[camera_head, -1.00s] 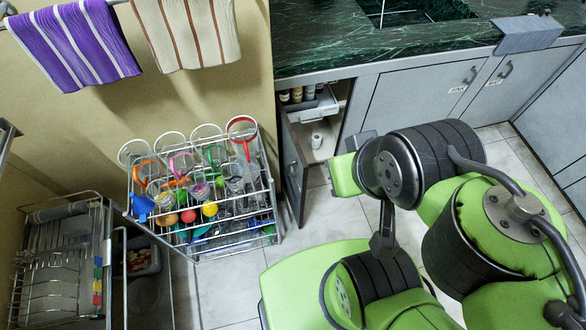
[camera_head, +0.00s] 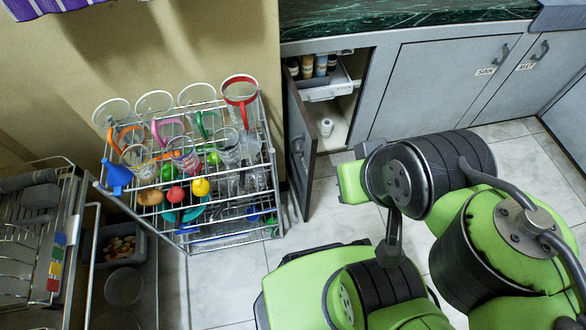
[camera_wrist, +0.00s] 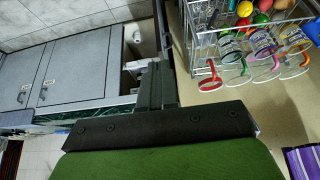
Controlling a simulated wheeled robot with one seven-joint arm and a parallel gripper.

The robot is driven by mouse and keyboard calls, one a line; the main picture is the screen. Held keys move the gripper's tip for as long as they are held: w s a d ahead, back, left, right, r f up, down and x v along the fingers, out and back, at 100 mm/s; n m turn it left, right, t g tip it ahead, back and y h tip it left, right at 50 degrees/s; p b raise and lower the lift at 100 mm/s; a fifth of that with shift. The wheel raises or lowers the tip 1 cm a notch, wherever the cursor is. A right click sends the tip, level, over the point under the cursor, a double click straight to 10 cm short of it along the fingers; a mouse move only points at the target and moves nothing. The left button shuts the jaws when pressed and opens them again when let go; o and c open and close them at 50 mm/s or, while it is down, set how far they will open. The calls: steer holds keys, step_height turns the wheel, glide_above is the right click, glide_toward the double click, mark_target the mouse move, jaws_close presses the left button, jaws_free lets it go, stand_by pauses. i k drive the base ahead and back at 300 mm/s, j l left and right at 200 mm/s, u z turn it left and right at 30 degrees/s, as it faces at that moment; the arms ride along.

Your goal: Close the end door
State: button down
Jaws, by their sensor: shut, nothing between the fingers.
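The end door (camera_head: 298,142) is the grey door at the left end of the cabinet row. It stands open, swung out toward the glass rack, and the cabinet interior (camera_head: 336,117) shows beside it. In the wrist view the door (camera_wrist: 163,38) is a narrow grey panel seen nearly edge-on, partly behind the fingers. My gripper (camera_wrist: 157,84) is shut and empty, and overlaps the door's near end in the picture. I cannot tell whether they touch. In the head view my arm hides the fingers.
A wire rack (camera_head: 222,205) with glasses and colourful balls stands close left of the door. Jars (camera_head: 307,66) and a white roll (camera_head: 326,127) are inside the cabinet. The sink door (camera_head: 440,85) is shut. Tiled floor (camera_head: 340,200) is clear in front.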

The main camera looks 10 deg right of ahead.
mark_target(291, 155)
steer(key=i+l+u, duration=0.1)
steer(key=u, duration=0.35)
steer(key=l+u, duration=0.25)
steer(key=u, duration=0.25)
steer(key=l+u, duration=0.2)
steer(key=u, duration=0.25)
steer(key=l+u, duration=0.25)
steer(key=u, duration=0.25)
steer(key=l+u, duration=0.2)
steer(key=u, duration=0.25)
steer(key=l+u, duration=0.2)
steer(key=u, duration=0.3)
steer(key=k+l+u, duration=0.1)
steer(key=u, duration=0.35)
steer(key=k, duration=0.05)
